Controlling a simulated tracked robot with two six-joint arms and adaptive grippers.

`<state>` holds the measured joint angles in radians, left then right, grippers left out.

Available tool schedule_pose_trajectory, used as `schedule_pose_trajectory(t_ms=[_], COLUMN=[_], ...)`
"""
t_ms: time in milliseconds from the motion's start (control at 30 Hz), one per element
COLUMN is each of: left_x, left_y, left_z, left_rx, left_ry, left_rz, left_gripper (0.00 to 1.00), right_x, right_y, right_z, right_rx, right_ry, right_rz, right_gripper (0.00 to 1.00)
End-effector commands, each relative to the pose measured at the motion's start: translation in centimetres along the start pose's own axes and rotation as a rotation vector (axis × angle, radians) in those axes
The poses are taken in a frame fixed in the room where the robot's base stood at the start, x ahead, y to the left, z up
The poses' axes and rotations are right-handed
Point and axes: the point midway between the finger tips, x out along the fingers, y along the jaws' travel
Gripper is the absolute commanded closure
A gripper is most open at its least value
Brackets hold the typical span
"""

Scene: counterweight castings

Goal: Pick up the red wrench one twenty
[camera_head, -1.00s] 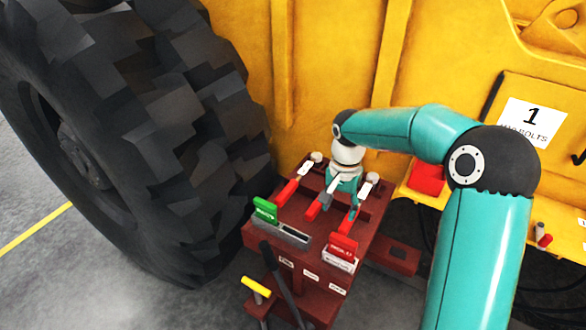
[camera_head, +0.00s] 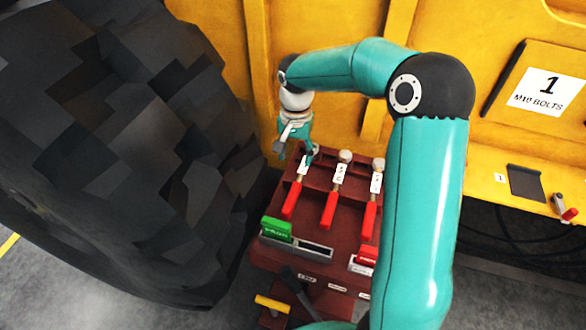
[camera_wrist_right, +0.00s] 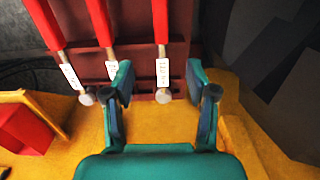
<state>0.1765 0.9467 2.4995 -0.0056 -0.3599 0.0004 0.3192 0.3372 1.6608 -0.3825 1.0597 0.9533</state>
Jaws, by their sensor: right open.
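Three red-handled wrenches with white labels lie side by side on a dark red cart (camera_head: 335,172): a left one (camera_head: 293,200), a middle one (camera_head: 329,210) and a right one (camera_head: 369,220). The label print is too small to read surely. My right gripper (camera_head: 297,152) is open and empty at the far end of the left wrench. In the right wrist view, that wrench (camera_wrist_right: 161,24) shows between the two spread fingers (camera_wrist_right: 162,92), its label and round end in the gap. The other two (camera_wrist_right: 100,22) (camera_wrist_right: 45,22) lie left of the fingers. My left gripper is out of view.
A large black tyre (camera_head: 120,150) stands close on the left. A yellow machine wall (camera_head: 218,42) rises behind the cart. A green block (camera_head: 277,229) and a red block (camera_head: 367,256) sit at the cart's front. A yellow ledge (camera_head: 482,165) is at right.

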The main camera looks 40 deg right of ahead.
Motion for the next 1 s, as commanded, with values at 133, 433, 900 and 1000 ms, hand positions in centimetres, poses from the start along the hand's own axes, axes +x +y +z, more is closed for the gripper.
schedule_pose_trajectory(t_ms=[133, 433, 900, 1000], left_x=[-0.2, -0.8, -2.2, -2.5], left_y=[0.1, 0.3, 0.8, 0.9], left_z=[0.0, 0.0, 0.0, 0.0], left_rx=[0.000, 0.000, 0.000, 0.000], left_ry=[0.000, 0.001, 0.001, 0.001], left_rz=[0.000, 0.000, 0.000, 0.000], left_gripper=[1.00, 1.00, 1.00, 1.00], right_x=[2.7, 8.9, 13.1, 14.6], right_y=[-0.1, -0.3, -0.4, -0.4], right_z=[0.2, 0.2, 0.2, 0.1], right_rx=[-0.005, -0.005, -0.008, -0.007], right_ry=[-0.006, -0.005, -0.006, -0.005], right_rz=[0.005, 0.005, 0.005, 0.005], right_gripper=[0.43, 0.43, 0.43, 0.43])
